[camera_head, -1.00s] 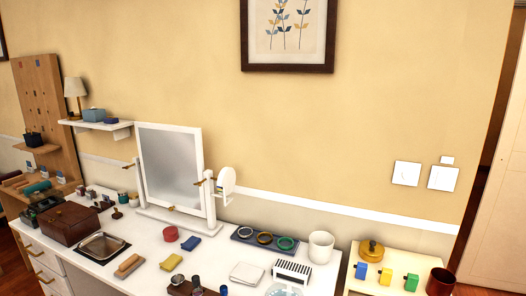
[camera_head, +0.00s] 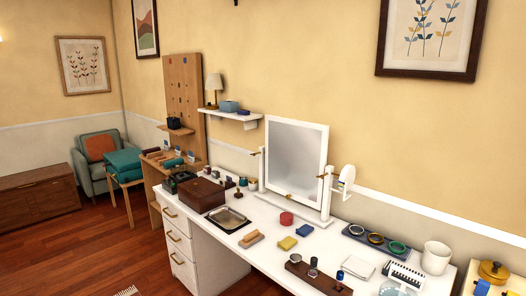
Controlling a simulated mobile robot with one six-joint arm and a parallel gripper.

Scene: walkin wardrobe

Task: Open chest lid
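A low brown wooden chest (camera_head: 36,205) stands on the floor at the far left, partly cut off by the picture edge. Its flat top looks shut. A small dark brown wooden box (camera_head: 202,196), also closed, sits on the left part of the white dressing table (camera_head: 262,250). I cannot tell from the view alone which one the task means. My gripper is not in view.
A green armchair (camera_head: 97,147) with an orange cushion and a teal-topped stool (camera_head: 123,162) stand beside the chest. The wooden floor (camera_head: 95,245) in front of the chest is clear. White drawers (camera_head: 178,250) and the table bound it on the right.

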